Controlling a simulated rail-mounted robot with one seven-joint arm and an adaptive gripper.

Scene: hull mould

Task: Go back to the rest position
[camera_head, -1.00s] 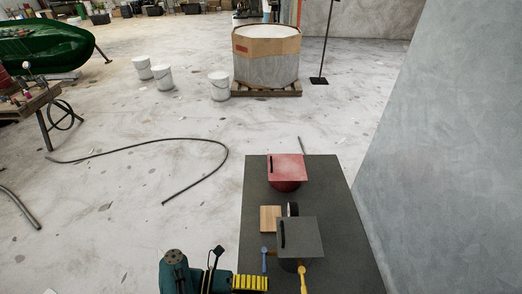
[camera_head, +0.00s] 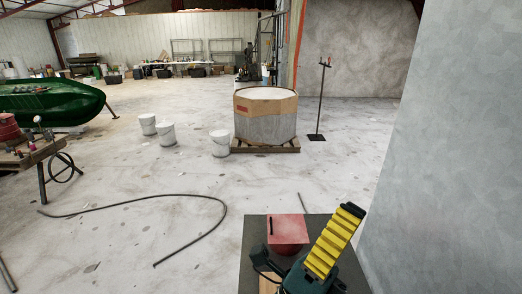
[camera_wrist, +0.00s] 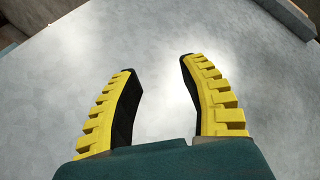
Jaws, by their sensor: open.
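My gripper (camera_head: 334,242) is at the lower right of the head view, raised in front of the dark table, with its yellow ribbed finger pointing up and to the right. In the wrist view my gripper (camera_wrist: 158,68) shows two yellow and black fingers spread apart with nothing between them. Behind them is a plain grey surface. In the head view my arm and gripper hide much of the table's near part.
A red box-like thing (camera_head: 287,231) stands on the dark table (camera_head: 252,228). A grey wall (camera_head: 455,150) rises close on the right. A large drum on a pallet (camera_head: 265,118), white buckets (camera_head: 166,134) and a hose (camera_head: 150,198) are on the floor. Open floor lies to the left.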

